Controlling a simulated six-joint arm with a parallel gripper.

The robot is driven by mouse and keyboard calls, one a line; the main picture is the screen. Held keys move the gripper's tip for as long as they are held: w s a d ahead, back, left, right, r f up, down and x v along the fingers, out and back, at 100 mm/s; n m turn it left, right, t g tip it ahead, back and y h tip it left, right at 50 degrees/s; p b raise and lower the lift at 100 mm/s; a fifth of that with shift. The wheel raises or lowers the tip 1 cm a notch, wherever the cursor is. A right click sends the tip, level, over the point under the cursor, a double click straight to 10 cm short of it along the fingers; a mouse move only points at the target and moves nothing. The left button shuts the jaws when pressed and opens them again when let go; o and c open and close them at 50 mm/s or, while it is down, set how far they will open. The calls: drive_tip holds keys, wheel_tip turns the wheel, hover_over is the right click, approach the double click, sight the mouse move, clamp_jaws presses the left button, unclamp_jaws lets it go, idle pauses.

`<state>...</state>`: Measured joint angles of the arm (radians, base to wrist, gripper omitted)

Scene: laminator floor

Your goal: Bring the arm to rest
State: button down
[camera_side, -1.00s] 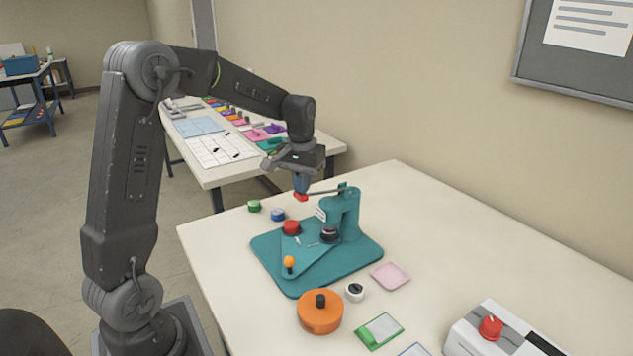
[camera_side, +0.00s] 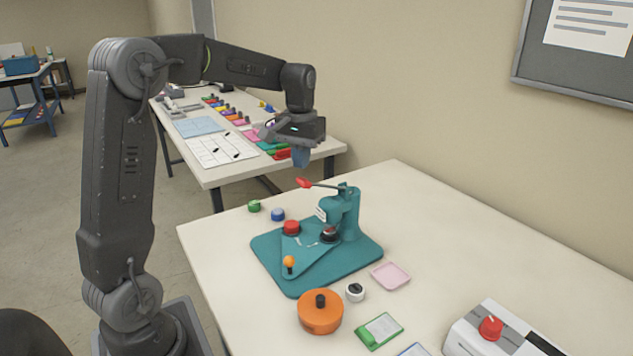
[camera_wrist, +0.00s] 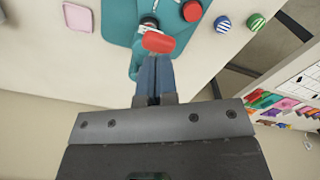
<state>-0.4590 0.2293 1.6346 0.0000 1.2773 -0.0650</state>
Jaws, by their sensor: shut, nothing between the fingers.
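My gripper (camera_side: 300,158) hangs above the teal press (camera_side: 345,215) with its fingers pointing down. Its blue fingers are together and hold nothing. In the side view the fingertips are a little above the red-tipped lever handle (camera_side: 304,183) of the press, with a small gap. In the wrist view my gripper (camera_wrist: 154,60) shows its closed blue fingers just below the red handle end (camera_wrist: 158,42). The press stands on a teal base plate (camera_side: 262,252).
The white table holds a red round piece (camera_side: 291,227), green (camera_side: 254,206) and blue (camera_side: 278,214) round pieces, an orange pot (camera_side: 320,313), a pink tray (camera_side: 391,276) and a white machine with a red knob (camera_side: 490,328). A second table (camera_side: 215,175) stands behind. The air above is clear.

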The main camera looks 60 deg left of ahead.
drive_tip(key=shift+r, duration=0.1)
drive_tip(key=s+d+r+m+t, duration=0.3)
drive_tip(key=s+d, duration=0.5)
drive_tip(key=d, duration=0.3)
drive_tip(key=s+d+f+m+t, duration=0.2)
drive_tip(key=s+d+m, duration=0.1)
drive_tip(key=s+d, duration=0.5)
drive_tip(key=s, duration=0.3)
drive_tip(key=shift+f+t, duration=0.3)
drive_tip(key=shift+f, duration=0.1)
